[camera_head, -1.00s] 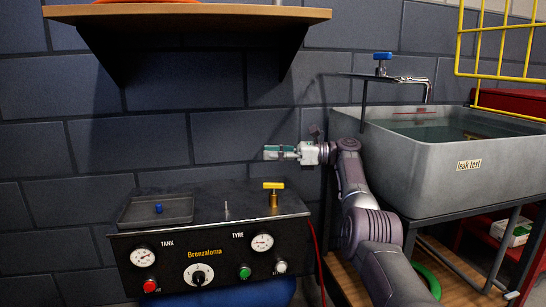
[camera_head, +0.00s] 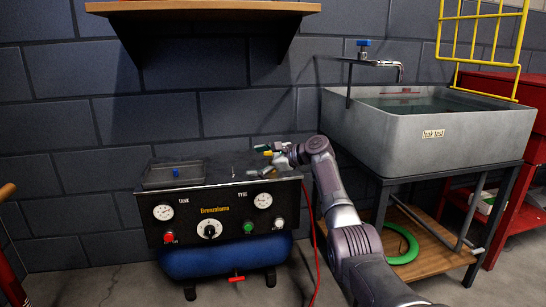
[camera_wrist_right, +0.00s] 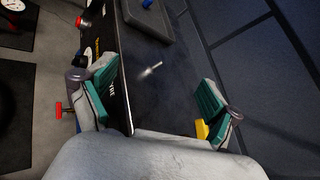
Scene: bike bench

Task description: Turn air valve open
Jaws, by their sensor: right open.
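The air valve's yellow handle (camera_head: 268,153) stands on the right end of the compressor's black top; my right gripper mostly hides it in the head view. In the right wrist view a bit of the yellow handle (camera_wrist_right: 201,130) shows close beside the right-hand teal finger; I cannot tell if they touch. My right gripper (camera_head: 264,161) is open just above the compressor top. In the wrist view its two teal-padded fingers (camera_wrist_right: 158,80) are wide apart, with the black top and a small metal pin (camera_wrist_right: 151,69) between them. My left gripper is out of view.
The black compressor panel (camera_head: 185,231) carries gauges and knobs above a blue tank. A tray (camera_head: 158,178) with a blue cap sits on its left. A red hose (camera_head: 312,240) hangs at the right. The grey water sink (camera_head: 385,146) and a wooden shelf (camera_head: 215,8) are nearby.

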